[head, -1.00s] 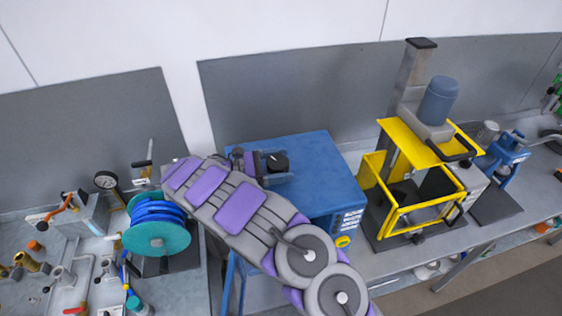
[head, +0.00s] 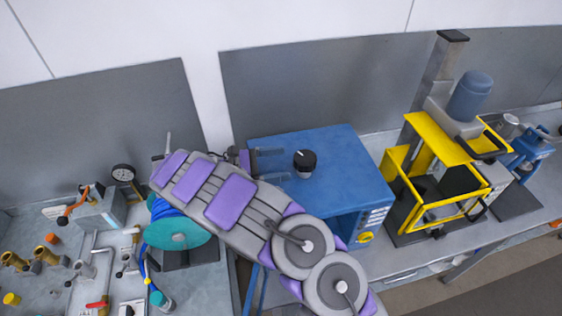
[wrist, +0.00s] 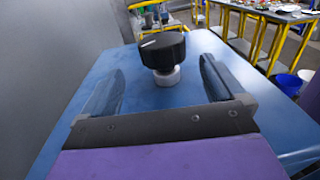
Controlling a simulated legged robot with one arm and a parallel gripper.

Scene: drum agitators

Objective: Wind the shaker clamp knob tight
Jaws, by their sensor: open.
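The clamp knob (head: 304,162) is black and round with a white mark on top, and stands on the top of the blue shaker box (head: 345,165). In the wrist view the knob (wrist: 162,50) sits upright on a short pale stem, ahead of my fingertips and centred between them. My gripper (head: 287,164) is open and empty, just left of the knob in the head view, with a gap between. Its two fingers also show in the wrist view (wrist: 162,76), spread on both sides and low over the blue top (wrist: 150,98).
A teal reel with blue hose (head: 180,234) stands to the left, near valves and fittings. A grey panel (head: 310,95) rises behind the box. The blue top around the knob is clear.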

